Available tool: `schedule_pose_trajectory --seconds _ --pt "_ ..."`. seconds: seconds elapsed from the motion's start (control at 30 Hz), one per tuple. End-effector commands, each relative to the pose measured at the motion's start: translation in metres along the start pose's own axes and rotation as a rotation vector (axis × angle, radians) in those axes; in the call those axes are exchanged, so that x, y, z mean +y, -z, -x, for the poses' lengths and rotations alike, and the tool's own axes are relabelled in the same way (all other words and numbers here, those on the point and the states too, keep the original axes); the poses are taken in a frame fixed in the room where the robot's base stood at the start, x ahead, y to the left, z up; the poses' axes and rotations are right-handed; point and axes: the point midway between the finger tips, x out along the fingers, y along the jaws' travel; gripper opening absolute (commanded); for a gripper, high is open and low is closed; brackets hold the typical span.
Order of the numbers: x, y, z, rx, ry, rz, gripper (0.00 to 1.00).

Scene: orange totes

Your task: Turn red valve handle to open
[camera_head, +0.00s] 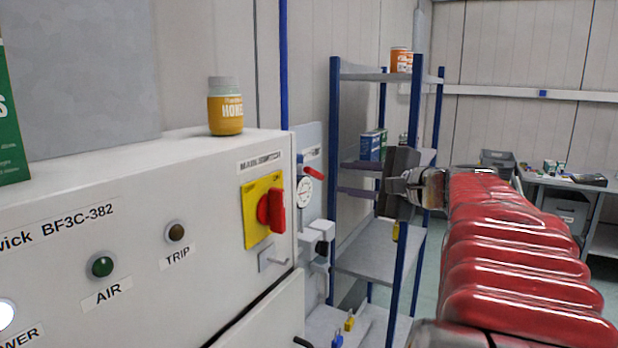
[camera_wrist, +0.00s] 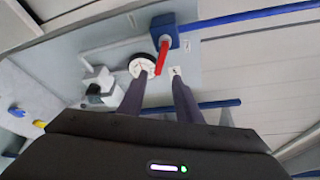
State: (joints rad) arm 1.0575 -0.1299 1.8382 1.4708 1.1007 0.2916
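The red valve handle (camera_head: 313,173) is on a pale panel beside the white cabinet, just above a round gauge (camera_head: 305,191). In the wrist view the red handle (camera_wrist: 162,57) runs from a blue valve body (camera_wrist: 165,30) down toward the gap between my fingertips. My gripper (camera_head: 341,178) is right of the handle, its two dark fingers spread and pointing at it. In the wrist view my gripper (camera_wrist: 160,77) is open and empty, with the handle's end in line with the gap. I cannot tell whether anything touches.
The white cabinet (camera_head: 150,250) fills the left, with a red main switch (camera_head: 271,210) on a yellow plate and a jar (camera_head: 225,105) on top. A blue-post shelf (camera_head: 380,262) stands behind my gripper. A blue pipe (camera_wrist: 250,17) runs from the valve body.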

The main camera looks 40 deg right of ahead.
Motion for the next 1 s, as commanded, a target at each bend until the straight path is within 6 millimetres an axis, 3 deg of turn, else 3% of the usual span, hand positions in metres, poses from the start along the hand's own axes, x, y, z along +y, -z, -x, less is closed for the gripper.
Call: schedule_pose_trajectory --seconds 0.23,0.57,0.73,0.87,1.0 --pt "0.000 0.001 0.025 0.001 0.001 0.000 0.31" --pt "0.000 0.000 0.029 -0.001 0.000 0.000 0.31" --pt "0.007 0.000 0.026 0.003 -0.016 0.001 0.21" --pt "0.034 -0.002 0.018 0.016 -0.085 0.006 0.12" --pt "0.092 -0.004 0.008 0.048 -0.232 0.028 0.02"
